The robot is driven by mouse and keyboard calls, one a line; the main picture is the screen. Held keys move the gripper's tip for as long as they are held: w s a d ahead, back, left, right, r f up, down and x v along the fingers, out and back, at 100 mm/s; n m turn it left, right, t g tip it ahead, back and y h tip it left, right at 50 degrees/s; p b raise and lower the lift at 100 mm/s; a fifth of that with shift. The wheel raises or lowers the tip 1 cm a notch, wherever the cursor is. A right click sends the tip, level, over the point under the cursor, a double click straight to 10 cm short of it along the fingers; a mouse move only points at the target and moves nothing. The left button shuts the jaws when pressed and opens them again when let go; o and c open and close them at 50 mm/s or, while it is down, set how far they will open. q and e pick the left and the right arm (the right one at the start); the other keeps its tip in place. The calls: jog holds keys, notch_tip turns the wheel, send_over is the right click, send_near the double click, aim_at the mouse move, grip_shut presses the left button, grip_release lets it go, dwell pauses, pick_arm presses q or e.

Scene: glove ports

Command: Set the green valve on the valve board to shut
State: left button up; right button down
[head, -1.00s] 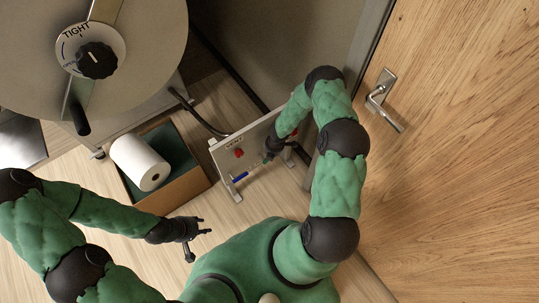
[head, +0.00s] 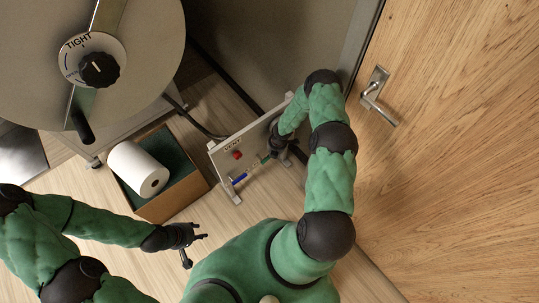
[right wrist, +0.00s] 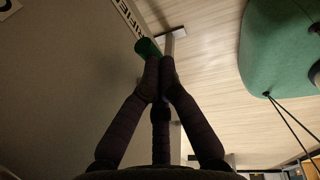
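The pale valve board (head: 222,162) stands on the floor in the middle of the head view, with a red knob (head: 237,154) and a blue handle (head: 239,179). The green valve (head: 265,160) is partly hidden by my right gripper (head: 270,155). In the right wrist view its green handle (right wrist: 148,48) lies just beyond my right fingertips (right wrist: 158,62), against or very near the left one. The fingers are together, with no handle visible between them. My left gripper (head: 196,248) is open and empty, left of and nearer than the board.
An open box (head: 172,206) with a white roll (head: 138,169) stands left of the board. A large round vessel with a dial (head: 92,60) is at the upper left. A wooden door with a metal handle (head: 376,97) is on the right. Dark hoses run behind the board.

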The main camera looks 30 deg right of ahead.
pick_arm(q)
jog(key=shift+b+x, duration=0.55)
jog(key=shift+x, duration=0.3)
pick_arm(e)
jog(key=shift+d+f, duration=0.5)
jog(key=shift+f, duration=0.05)
pick_arm(q)
jog(key=shift+d, duration=0.15)
